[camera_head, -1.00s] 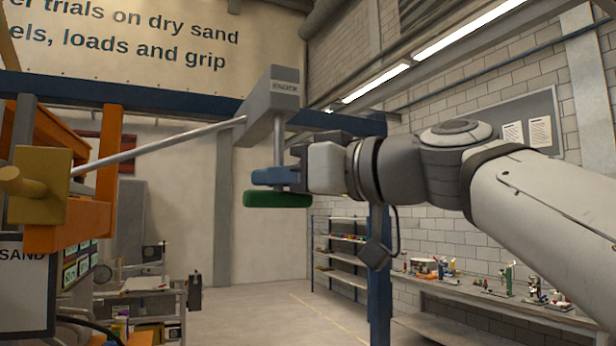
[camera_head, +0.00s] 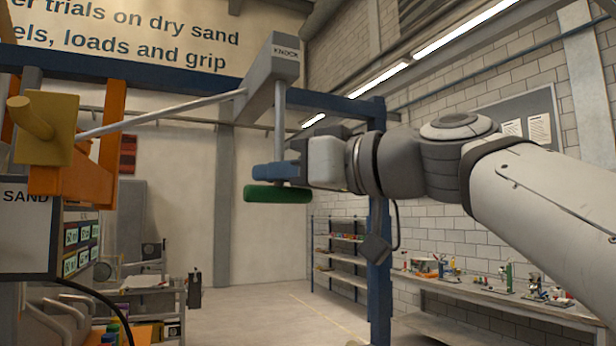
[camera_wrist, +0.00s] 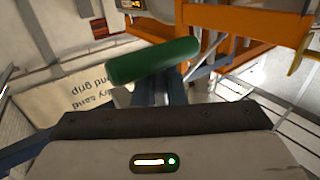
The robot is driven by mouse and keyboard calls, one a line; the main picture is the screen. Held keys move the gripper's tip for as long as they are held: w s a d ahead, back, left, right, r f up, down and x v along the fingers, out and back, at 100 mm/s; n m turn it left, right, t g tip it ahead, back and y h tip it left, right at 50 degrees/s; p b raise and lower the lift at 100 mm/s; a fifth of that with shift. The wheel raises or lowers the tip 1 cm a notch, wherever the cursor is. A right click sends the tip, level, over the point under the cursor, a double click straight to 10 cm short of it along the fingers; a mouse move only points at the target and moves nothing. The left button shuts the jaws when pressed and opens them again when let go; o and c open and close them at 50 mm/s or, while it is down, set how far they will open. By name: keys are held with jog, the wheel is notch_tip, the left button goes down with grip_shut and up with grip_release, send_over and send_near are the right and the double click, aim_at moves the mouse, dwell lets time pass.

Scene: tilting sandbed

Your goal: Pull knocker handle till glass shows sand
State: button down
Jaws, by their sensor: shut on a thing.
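The knocker is a grey box (camera_head: 266,75) marked KNOCK, with a thin rod (camera_head: 280,130) hanging from it. The rod ends in a green rounded handle (camera_head: 277,194). My gripper (camera_head: 276,172) is shut at the bottom of the rod, its blue fingers just above the green handle. In the wrist view the green handle (camera_wrist: 152,62) lies across the fingertips. A pale bar runs from the box to a yellow block (camera_head: 45,128) at the left. I cannot make out the glass or any sand. A SAND sign (camera_head: 25,210) shows at the left edge.
The orange frame (camera_head: 80,183) stands at the left. A blue post (camera_head: 379,240) rises behind my wrist. A bench with small items (camera_head: 480,290) runs along the right wall. Open floor lies in the middle.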

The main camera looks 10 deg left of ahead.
jog(key=shift+w+f, duration=0.15)
jog(key=shift+f, duration=0.45)
jog(key=c, duration=1.9)
grip_release()
jog(key=o, duration=0.3)
jog(key=shift+o, duration=0.2)
jog(key=shift+r, duration=0.15)
jog(key=r+p, duration=0.1)
jog(key=r, duration=0.9)
jog(key=shift+s+r+p, duration=0.1)
jog(key=shift+s+p, duration=0.1)
jog(key=shift+p, duration=0.2)
